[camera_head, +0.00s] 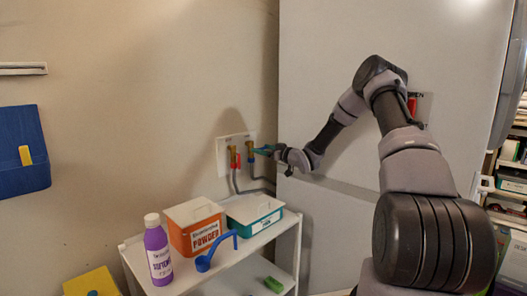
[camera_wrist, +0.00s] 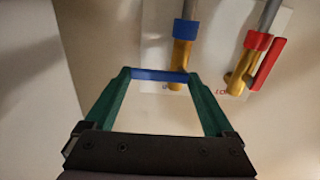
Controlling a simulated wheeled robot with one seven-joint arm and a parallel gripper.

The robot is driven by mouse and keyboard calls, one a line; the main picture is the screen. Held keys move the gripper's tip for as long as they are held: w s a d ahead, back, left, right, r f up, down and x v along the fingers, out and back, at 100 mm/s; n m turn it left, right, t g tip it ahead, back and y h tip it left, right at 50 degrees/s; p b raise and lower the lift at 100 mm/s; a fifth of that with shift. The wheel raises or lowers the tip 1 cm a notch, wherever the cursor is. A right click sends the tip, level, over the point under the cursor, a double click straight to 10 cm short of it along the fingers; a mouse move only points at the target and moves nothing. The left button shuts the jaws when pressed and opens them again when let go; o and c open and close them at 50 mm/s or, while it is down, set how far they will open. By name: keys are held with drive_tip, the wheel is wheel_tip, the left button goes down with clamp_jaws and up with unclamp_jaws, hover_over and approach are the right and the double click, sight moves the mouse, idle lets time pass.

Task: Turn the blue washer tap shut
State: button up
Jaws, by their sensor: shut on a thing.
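The blue tap (camera_wrist: 181,55) is a brass valve with a blue collar and a grey hose, at upper middle in the wrist view. Its blue handle (camera_wrist: 158,75) lies crosswise to the brass body, between the green fingertips of my gripper (camera_wrist: 160,78). The fingers hold the handle at its two ends, with an empty gap behind it. In the head view my gripper (camera_head: 265,150) reaches the blue tap (camera_head: 250,152) from the right, and the fingers partly hide the handle.
The red tap (camera_wrist: 240,75) stands beside the blue one, its red lever (camera_wrist: 268,65) lined up with its body. Both sit on a white wall plate (camera_head: 222,156). Below are a shelf (camera_head: 245,250), a powder box (camera_head: 196,228), a teal box (camera_head: 254,214), a purple bottle (camera_head: 158,250) and a blue scoop (camera_head: 204,262).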

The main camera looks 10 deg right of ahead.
drive_tip(key=o, duration=1.1)
drive_tip(key=shift+d, duration=0.1)
drive_tip(key=v, duration=1)
drive_tip(key=shift+s+d, duration=0.2)
drive_tip(key=shift+s, duration=0.1)
